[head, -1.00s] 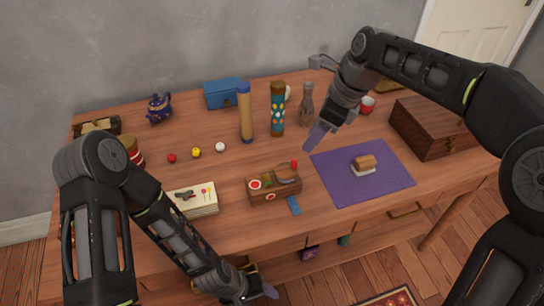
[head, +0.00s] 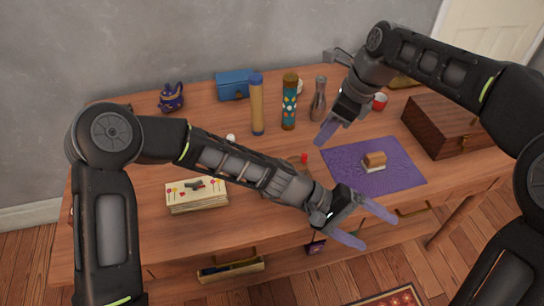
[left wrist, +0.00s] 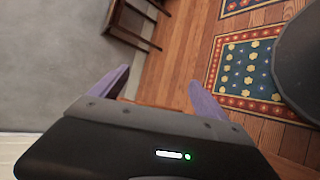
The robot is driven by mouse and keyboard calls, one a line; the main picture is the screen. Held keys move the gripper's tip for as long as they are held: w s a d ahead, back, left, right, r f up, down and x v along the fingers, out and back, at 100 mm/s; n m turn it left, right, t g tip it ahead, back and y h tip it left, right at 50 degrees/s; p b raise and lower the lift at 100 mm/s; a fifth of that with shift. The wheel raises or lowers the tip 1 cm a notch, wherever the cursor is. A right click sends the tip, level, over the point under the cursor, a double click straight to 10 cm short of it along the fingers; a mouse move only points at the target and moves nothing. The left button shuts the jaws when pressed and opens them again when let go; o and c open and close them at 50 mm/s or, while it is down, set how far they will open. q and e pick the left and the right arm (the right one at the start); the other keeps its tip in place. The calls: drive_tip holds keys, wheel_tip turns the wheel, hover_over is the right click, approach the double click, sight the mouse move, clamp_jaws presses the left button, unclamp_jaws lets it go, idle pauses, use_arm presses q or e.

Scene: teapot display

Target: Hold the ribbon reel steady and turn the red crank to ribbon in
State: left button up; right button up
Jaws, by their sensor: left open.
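The ribbon reel, a wooden box, is now almost wholly hidden behind my left arm in the head view. The red knob of its crank (head: 304,158) shows just above the arm. My left gripper (head: 372,227) is open and empty, past the reel to the right, near the table's front edge.
A purple mat (head: 400,180) holds a brown block (head: 375,159). A dark wooden chest (head: 445,125) stands at right. A yellow-blue cylinder (head: 257,108), a patterned cylinder (head: 289,105) and a grey bottle (head: 318,102) stand behind. A card stack (head: 197,197) lies left of the reel.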

sight(296, 163)
use_arm(q)
drive_tip(key=w+a+r+m+y, duration=0.3)
drive_tip(key=w+a+m+y, duration=0.1)
drive_tip(key=a, duration=0.8)
drive_tip(key=w+a+r+m+y, duration=0.25)
drive_tip(key=w+a+y, duration=0.2)
drive_tip(key=a, duration=0.75)
drive_tip(key=w+m+t+y, duration=0.1)
drive_tip(key=w+m, duration=0.1)
drive_tip(key=w+m+t+y, duration=0.1)
drive_tip(key=w+m, duration=0.1)
drive_tip(key=m, duration=0.1)
drive_tip(key=w+d+m+t+y, duration=0.1)
drive_tip(key=w+m, duration=0.1)
drive_tip(key=m, duration=0.1)
drive_tip(key=shift+w+d+f+y, duration=0.1)
drive_tip(key=shift+w+f+y, duration=0.2)
drive_tip(key=shift+w+y, duration=0.1)
drive_tip(key=shift+w+m, duration=0.25)
drive_tip(key=shift+f, duration=3.9)
